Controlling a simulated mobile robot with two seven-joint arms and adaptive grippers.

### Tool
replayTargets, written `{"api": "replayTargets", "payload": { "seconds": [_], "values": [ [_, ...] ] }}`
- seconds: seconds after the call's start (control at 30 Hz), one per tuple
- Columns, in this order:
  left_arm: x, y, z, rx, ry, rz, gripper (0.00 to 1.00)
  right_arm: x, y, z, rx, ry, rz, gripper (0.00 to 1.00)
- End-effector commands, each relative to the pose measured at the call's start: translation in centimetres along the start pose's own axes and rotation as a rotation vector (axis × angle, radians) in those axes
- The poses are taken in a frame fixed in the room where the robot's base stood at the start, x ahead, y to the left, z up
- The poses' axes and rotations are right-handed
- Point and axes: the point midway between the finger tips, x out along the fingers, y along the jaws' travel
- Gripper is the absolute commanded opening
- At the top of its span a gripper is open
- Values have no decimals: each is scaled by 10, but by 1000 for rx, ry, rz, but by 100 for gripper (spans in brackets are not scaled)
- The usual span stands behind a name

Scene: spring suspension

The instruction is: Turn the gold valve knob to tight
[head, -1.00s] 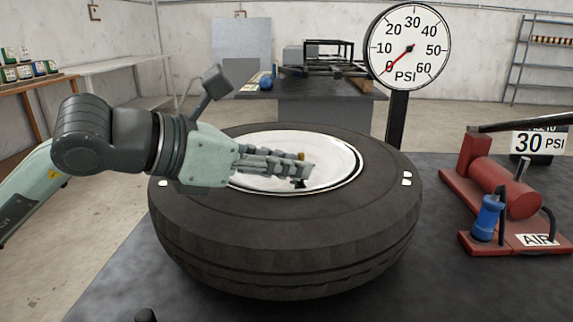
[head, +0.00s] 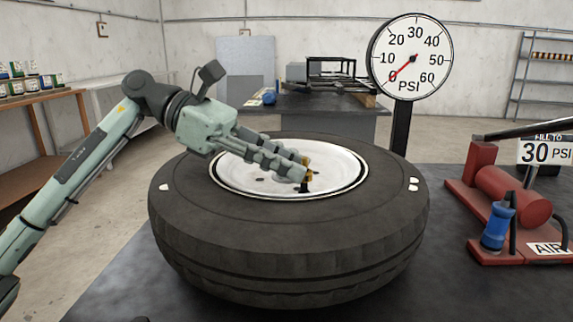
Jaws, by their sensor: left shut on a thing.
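The gold valve knob (head: 308,177) shows as small gold patches at the fingertips of my left gripper (head: 302,170). The gripper comes in from the upper left, tilted down over the white wheel disc (head: 340,170), and is shut on the knob. The fingers hide most of the knob, and its turn position cannot be read. A short dark stem (head: 304,187) shows just below it. The disc sits in a large black tire (head: 290,240) lying flat on a dark table. My right gripper is not in view.
A round PSI gauge (head: 408,57) on a post behind the tire has its red needle near 0. A red air pump (head: 510,195) with a blue part stands at the right, by a 30 PSI sign (head: 545,151). Another bench (head: 320,125) stands behind.

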Motion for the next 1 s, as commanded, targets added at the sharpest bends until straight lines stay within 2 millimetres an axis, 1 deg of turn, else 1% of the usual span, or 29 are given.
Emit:
{"api": "replayTargets", "payload": {
  "seconds": [0.2,0.4,0.6,0.97,1.0],
  "values": [
    [1,4,1,51,1,-124,0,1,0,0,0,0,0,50],
    [1,5,0,79,3,-191,0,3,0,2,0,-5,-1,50],
    [1,6,-1,90,5,-218,0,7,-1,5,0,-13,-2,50],
    [2,6,-1,91,6,-222,0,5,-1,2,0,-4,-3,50],
    [2,6,-1,91,6,-222,20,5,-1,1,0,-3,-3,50]
  ]
}}
